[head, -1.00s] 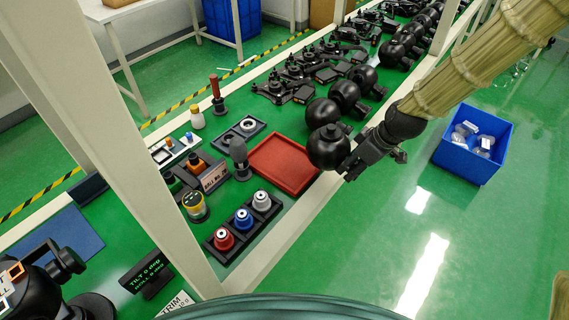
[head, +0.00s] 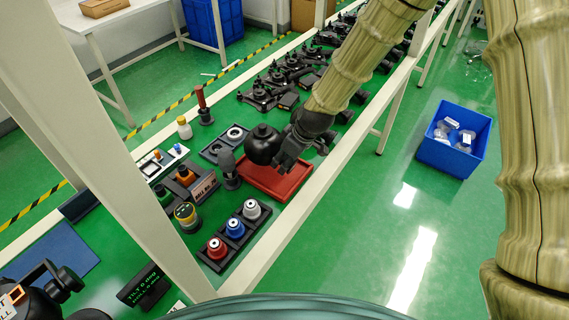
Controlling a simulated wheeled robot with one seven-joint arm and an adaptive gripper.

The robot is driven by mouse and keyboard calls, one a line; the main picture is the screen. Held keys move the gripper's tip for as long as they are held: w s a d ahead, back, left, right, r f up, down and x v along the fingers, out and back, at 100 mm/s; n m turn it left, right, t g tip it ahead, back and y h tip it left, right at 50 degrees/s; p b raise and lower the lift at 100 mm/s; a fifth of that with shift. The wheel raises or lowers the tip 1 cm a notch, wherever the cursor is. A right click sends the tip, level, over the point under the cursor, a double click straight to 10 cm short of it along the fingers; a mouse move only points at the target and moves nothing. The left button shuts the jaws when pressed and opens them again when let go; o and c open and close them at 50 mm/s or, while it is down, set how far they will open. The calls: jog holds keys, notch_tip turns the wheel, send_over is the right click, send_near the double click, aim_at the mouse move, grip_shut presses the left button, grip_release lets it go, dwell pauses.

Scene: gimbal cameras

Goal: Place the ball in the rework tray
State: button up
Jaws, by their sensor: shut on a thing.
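A black ball (head: 263,143) with a small knob on top is held in my gripper (head: 283,158), which is shut on it. The red rework tray (head: 290,190) lies on the green bench below. The ball appears over the back left part of the tray and hides some of it. I cannot tell how high the ball is above the tray floor. The visible part of the tray is empty.
A dark grey upright tool (head: 227,168) stands close left of the tray. A black rack (head: 236,235) with red, blue and silver knobs is in front. Drones (head: 268,92) line the bench behind. A pale frame post (head: 110,150) rises at left. A blue bin (head: 454,140) is on the floor.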

jog(key=shift+w+a+f, duration=0.1)
jog(key=shift+w+a, duration=0.05)
jog(key=shift+a, duration=0.05)
jog(key=shift+f+p, duration=0.6)
jog(key=shift+f, duration=1.1)
jog(key=o, duration=1.4)
jog(key=shift+b+v, duration=1.4)
jog(key=shift+v, duration=4.65)
jog(key=shift+f, duration=0.1)
